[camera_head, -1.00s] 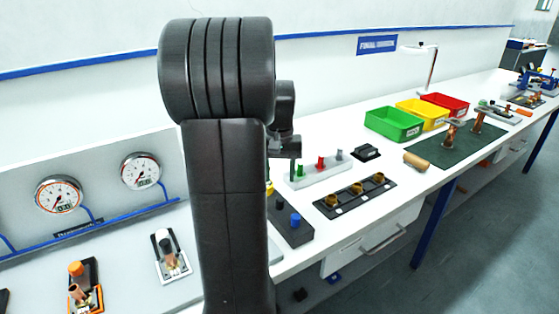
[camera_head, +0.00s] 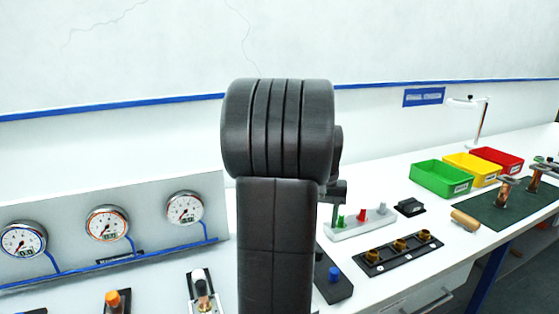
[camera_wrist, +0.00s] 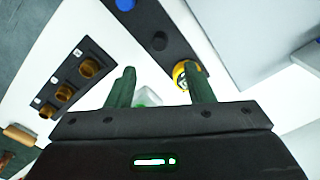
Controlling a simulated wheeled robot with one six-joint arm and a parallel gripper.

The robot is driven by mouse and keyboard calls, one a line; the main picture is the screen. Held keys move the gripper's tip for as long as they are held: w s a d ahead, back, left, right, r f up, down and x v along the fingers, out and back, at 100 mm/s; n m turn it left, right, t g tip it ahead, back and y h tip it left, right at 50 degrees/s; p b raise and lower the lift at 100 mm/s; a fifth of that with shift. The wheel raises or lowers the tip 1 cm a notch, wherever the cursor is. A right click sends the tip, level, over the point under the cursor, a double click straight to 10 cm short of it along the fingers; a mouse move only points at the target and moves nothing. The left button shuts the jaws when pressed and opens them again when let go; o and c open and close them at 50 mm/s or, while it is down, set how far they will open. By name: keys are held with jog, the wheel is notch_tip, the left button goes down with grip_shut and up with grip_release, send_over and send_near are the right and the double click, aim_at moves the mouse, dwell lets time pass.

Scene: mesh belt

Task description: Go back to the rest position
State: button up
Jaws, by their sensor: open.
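My gripper (camera_wrist: 160,88) shows in the wrist view with its two dark green fingers apart. It is open, and nothing is seen held between the fingers. Beyond the fingers lie the white bench top and a dark plate (camera_wrist: 150,25) with a blue knob and a yellow ringed part. The yellow ringed part (camera_wrist: 187,72) is partly behind the right finger. In the head view my arm stands upright in the middle and hides the gripper and part of the bench.
Right of my arm are a grey rack with coloured pegs (camera_head: 360,226), a black plate with brass fittings (camera_head: 399,254), and green (camera_head: 441,180), yellow (camera_head: 472,170) and red (camera_head: 497,163) bins. Gauges (camera_head: 107,223) stand left. A tan cylinder (camera_head: 465,220) lies near the front edge.

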notch_tip(320, 180, down, 11)
jog(key=shift+f, duration=0.2)
jog(key=shift+r, duration=0.4)
